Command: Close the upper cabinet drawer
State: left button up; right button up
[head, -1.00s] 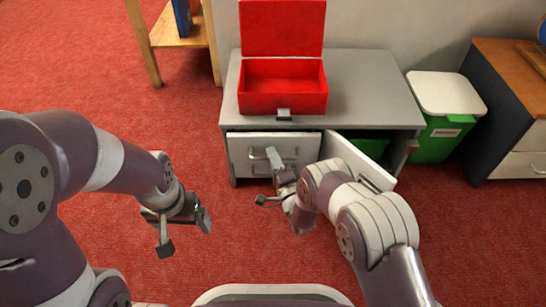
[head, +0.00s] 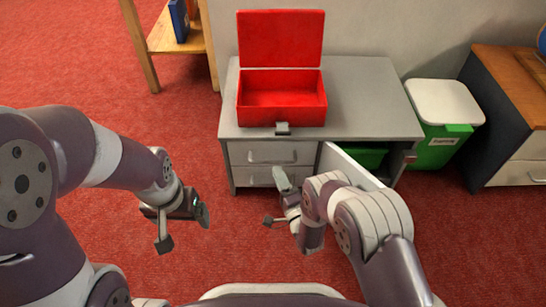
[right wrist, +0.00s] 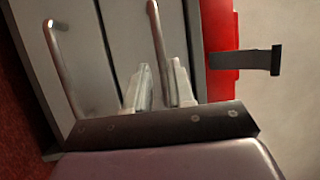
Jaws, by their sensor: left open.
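The grey cabinet (head: 370,105) has two drawers on its left side. The upper drawer (head: 297,153) sits flush, or very nearly so, in the cabinet front, above the lower drawer (head: 238,177). In the right wrist view the upper drawer's bar handle (right wrist: 158,40) is just beyond my fingertips. My right gripper (head: 278,201) is open and empty, its fingers apart in front of the drawers; I cannot tell whether one touches the front. It partly hides the lower drawer. My left gripper (head: 183,225) is open and empty, well left of the cabinet.
The cabinet door (head: 352,163) stands open on the right, close behind my right arm, with a green thing inside. An open red box (head: 282,110) sits on top. A green bin (head: 440,145) stands right of the cabinet. Red floor is free to the left.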

pick_arm(q)
notch_tip(320, 180, up, 3)
jog(key=shift+f+p, duration=0.1)
jog(key=shift+p, duration=0.8)
pick_arm(e)
jog(key=v, duration=0.6)
jog(key=shift+s, duration=0.35)
jog(key=shift+d+f, duration=0.1)
